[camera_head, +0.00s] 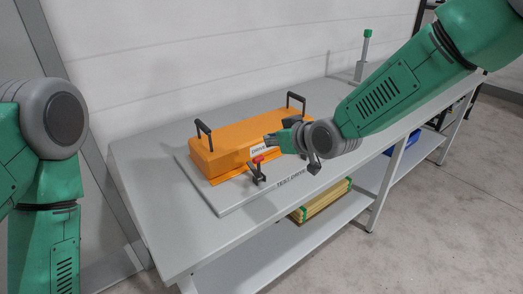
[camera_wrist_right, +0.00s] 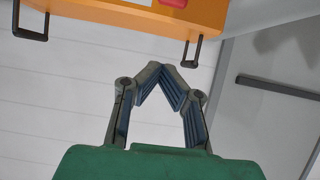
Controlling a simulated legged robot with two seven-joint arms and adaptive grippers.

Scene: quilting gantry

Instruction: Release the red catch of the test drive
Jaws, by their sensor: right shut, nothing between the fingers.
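The orange test drive (camera_head: 225,150) sits on a grey plate (camera_head: 225,204) lettered TEST DRIVE on the bench. The red catch (camera_head: 257,159) is a red-tipped dark lever standing upright at the drive's near edge. My right gripper (camera_head: 269,138) is over the near side of the drive, just above and right of the red tip. I cannot tell whether they touch. In the right wrist view its fingers (camera_wrist_right: 163,74) meet at the tips with nothing between them. The catch is not clear there. My left arm shows at the left; its gripper is out of view.
Black handles (camera_head: 204,136) stand at both ends of the drive. A green-topped post (camera_head: 366,45) stands at the bench's far end. Yellow bars (camera_head: 320,202) and a blue bin (camera_head: 407,142) are on the lower shelf. The bench top (camera_head: 150,165) left of the plate is clear.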

